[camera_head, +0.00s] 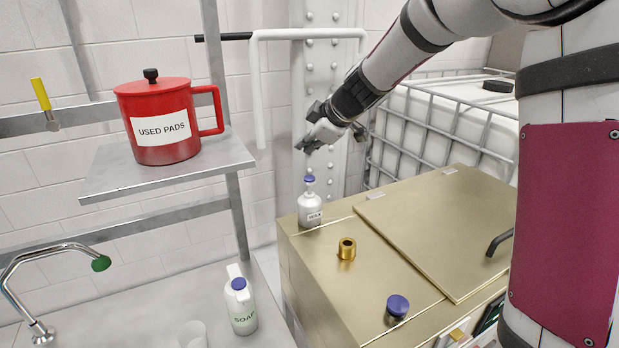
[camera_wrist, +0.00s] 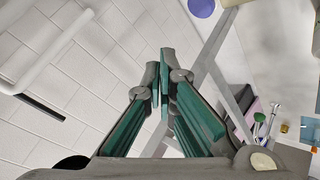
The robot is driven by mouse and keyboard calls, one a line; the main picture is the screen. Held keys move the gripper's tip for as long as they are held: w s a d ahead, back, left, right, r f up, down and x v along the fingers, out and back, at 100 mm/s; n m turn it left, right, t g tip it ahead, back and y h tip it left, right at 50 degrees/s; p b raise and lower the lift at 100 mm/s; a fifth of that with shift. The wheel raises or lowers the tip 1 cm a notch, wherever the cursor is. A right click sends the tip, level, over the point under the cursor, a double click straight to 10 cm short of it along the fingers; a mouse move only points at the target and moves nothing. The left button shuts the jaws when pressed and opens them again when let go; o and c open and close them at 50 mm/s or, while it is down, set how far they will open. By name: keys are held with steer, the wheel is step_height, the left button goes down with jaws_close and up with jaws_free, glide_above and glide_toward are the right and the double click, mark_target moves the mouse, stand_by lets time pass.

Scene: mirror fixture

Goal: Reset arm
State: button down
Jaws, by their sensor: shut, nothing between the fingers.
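My gripper (camera_head: 310,144) is in the air above the brass-coloured cabinet, in front of a riveted grey column. Its fingers are shut with nothing between them. In the wrist view the green-padded fingers (camera_wrist: 163,80) come together at their tips. A white bottle (camera_head: 310,211) with a blue top stands upright on the back left corner of the cabinet, below my gripper and apart from it. My arm reaches down to the gripper from the upper right.
The brass-coloured cabinet (camera_head: 370,280) carries a brass fitting (camera_head: 347,250) and a blue knob (camera_head: 397,305). A red "USED PADS" can (camera_head: 160,122) stands on a metal shelf (camera_head: 110,181). A soap bottle (camera_head: 240,305) and a tap (camera_head: 45,258) are lower left. A caged white tank (camera_head: 440,122) stands behind.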

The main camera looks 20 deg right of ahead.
steer(key=s+a+r+m, duration=0.2)
steer(key=s+a+r, duration=0.15)
steer(key=s, duration=0.55)
steer(key=s+d+f+m+g+h, duration=0.1)
steer(key=s+m, duration=0.4)
steer(key=s, duration=1)
steer(key=s+d+m+g+h, duration=0.2)
steer(key=s+m, duration=0.4)
steer(key=s, duration=0.9)
steer(key=shift+d+f+m+h, duration=0.3)
steer(key=shift+d+f, duration=0.1)
steer(key=shift+d, duration=0.25)
steer(key=shift+d, duration=0.1)
